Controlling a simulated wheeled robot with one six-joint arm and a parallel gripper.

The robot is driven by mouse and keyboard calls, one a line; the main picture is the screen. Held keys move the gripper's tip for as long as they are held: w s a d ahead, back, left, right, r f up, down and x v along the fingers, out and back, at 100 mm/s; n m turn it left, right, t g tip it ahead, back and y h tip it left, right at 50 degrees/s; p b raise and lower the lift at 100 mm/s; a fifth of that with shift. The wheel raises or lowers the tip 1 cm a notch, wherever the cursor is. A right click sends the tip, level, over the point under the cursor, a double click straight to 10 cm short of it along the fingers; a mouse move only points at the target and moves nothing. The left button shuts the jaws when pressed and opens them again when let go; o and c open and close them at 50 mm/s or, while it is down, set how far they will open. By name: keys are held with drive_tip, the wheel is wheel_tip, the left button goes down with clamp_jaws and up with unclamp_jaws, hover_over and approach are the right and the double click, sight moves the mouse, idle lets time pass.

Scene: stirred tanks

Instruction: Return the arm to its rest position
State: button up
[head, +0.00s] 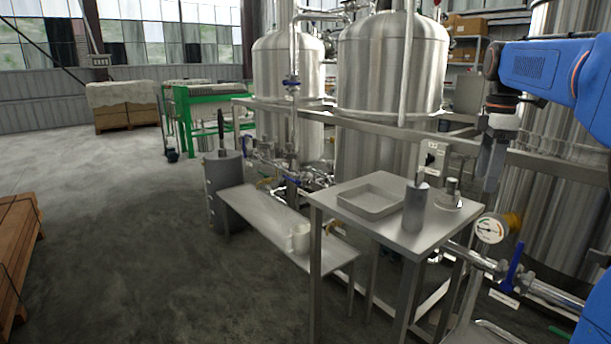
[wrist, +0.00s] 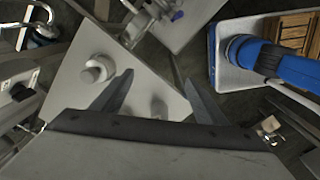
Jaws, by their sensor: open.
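My arm (head: 545,70), blue with a dark wrist, reaches in from the right edge of the head view, in front of a steel tank. My gripper (head: 487,175) hangs from it, pointing down, above and to the right of the small steel table's right corner. In the wrist view, my gripper (wrist: 158,78) has its two grey fingers spread apart, with nothing seen held between them. The pale table top (wrist: 75,105) lies beyond the fingers, with a round metal piece (wrist: 97,70) on it to their left.
The small table (head: 405,238) holds a shallow tray (head: 370,201), a grey cylinder (head: 415,208) and a knobbed metal piece (head: 450,196). A gauge (head: 490,229) and blue-handled valve (head: 514,264) sit right of it. A lower bench bears a white mug (head: 300,239). Floor at left is open.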

drive_tip(key=s+a+f+m+t, duration=0.1)
drive_tip(key=s+a+f+m, duration=0.3)
drive_tip(key=s, duration=0.3)
drive_tip(key=s+a+f+m+t, duration=0.1)
drive_tip(key=s+a+f+m, duration=0.1)
drive_tip(key=s+a+f, duration=0.4)
drive_tip(key=s+a+f+m+t, duration=0.1)
drive_tip(key=s+a+f+m, duration=0.1)
drive_tip(key=s+f+m, duration=0.2)
drive_tip(key=s+a+f+m+t, duration=0.1)
drive_tip(key=s+a+f+m, duration=0.1)
drive_tip(key=s+f, duration=0.7)
drive_tip(key=s+m, duration=0.1)
drive_tip(key=s, duration=0.1)
drive_tip(key=shift+s+a+f+m, duration=0.15)
drive_tip(key=shift+s+a+m, duration=0.2)
drive_tip(key=shift+m, duration=0.05)
drive_tip(key=o, duration=0.8)
drive_tip(key=shift+s+f+t, duration=0.2)
drive_tip(key=shift+f+t, duration=0.1)
drive_tip(key=shift+f, duration=0.05)
